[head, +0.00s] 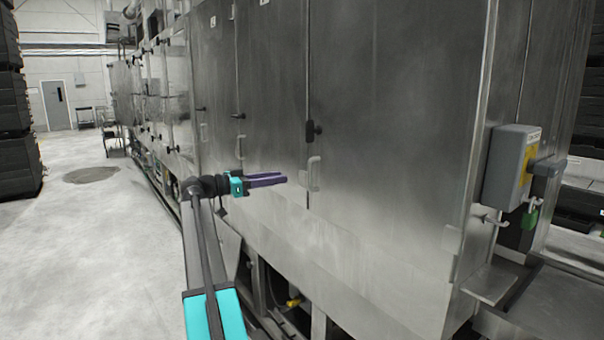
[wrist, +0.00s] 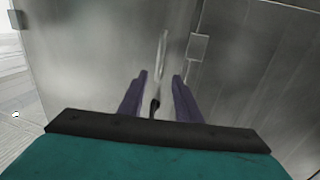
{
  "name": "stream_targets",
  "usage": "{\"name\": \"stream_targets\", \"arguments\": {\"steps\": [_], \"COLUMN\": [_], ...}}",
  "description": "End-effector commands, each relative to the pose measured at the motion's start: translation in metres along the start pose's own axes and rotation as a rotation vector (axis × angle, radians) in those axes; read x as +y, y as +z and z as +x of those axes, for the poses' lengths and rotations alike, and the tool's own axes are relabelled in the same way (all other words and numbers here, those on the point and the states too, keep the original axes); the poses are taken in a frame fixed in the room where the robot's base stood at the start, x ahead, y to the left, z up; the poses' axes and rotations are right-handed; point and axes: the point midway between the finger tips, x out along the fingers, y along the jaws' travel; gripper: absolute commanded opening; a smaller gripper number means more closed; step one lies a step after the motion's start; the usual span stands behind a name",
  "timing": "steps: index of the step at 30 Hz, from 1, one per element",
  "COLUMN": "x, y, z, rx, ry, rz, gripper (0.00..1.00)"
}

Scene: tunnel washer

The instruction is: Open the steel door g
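A tall steel door (head: 390,110) on the washer's side stands closed, with a pale vertical handle (head: 313,173) near its left edge and a black latch (head: 313,131) above that. The door labels are too small to read, so I cannot tell which one is g. My gripper (head: 286,178) is just left of this handle in the head view, its purple fingers pointing at it. In the wrist view my gripper's fingers (wrist: 158,77) are apart and empty. A pale handle (wrist: 163,52) shows beyond the gap between them, and I see no contact.
More steel doors (head: 270,85) with handles run along the washer to the left. A grey switch box (head: 508,165) is mounted at the right. Black stacked crates (head: 15,110) stand far left. The pale floor (head: 95,245) between is clear.

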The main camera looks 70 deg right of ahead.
Motion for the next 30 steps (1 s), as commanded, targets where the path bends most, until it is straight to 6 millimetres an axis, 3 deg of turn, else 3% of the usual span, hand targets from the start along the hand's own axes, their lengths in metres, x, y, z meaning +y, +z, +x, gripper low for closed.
{"name": "stream_targets", "arguments": {"steps": [18, 30], "x": [0.0, 0.0], "y": [-0.002, 0.001], "z": [0.085, 0.099], "rx": [0.0, 0.0], "ry": [0.001, 0.0], "rz": [-0.001, -0.001], "gripper": [0.31, 0.31]}}
